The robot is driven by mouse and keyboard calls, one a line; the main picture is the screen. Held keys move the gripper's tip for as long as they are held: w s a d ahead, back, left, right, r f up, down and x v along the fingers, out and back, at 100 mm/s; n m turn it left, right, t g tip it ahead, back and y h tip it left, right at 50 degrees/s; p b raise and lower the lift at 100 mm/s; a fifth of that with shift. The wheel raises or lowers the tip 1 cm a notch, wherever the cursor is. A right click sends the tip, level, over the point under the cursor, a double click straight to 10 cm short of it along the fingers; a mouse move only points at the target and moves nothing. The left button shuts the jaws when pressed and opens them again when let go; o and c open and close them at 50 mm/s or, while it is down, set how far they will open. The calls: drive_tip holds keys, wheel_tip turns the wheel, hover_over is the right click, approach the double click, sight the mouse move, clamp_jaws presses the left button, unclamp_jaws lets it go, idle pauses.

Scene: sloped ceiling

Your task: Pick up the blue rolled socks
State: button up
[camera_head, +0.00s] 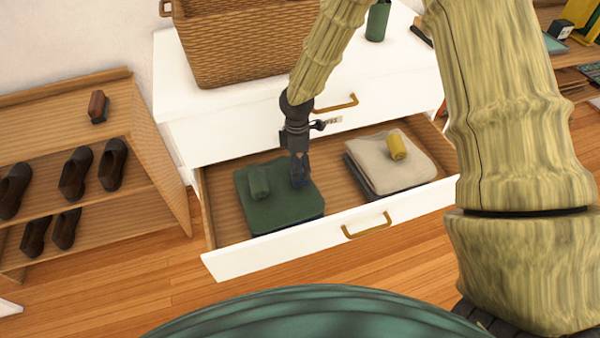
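My gripper (299,172) points down into the open drawer, over the right part of a folded green stack (283,208). A small dark blue shape (301,181) shows at its fingertips and may be the blue rolled socks. The fingers and this shape blend together, so I cannot tell whether the fingers are open or shut, or whether the shape rests on the cloth. A green roll (259,182) lies on the same stack, just left of my gripper.
The drawer (333,222) is pulled out from the white dresser (230,135). A beige folded stack (375,176) with a yellow roll (397,145) lies at its right. A wicker basket (235,45) stands on top. A wooden shoe rack (150,165) stands left.

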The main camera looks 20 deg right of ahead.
drive_tip(key=shift+s+d+f, duration=0.1)
drive_tip(key=shift+s+f, duration=0.05)
drive_tip(key=shift+f, duration=1.15)
drive_tip(key=shift+s+d+f, duration=0.1)
drive_tip(key=shift+f, duration=1.15)
drive_tip(key=c, duration=1.1)
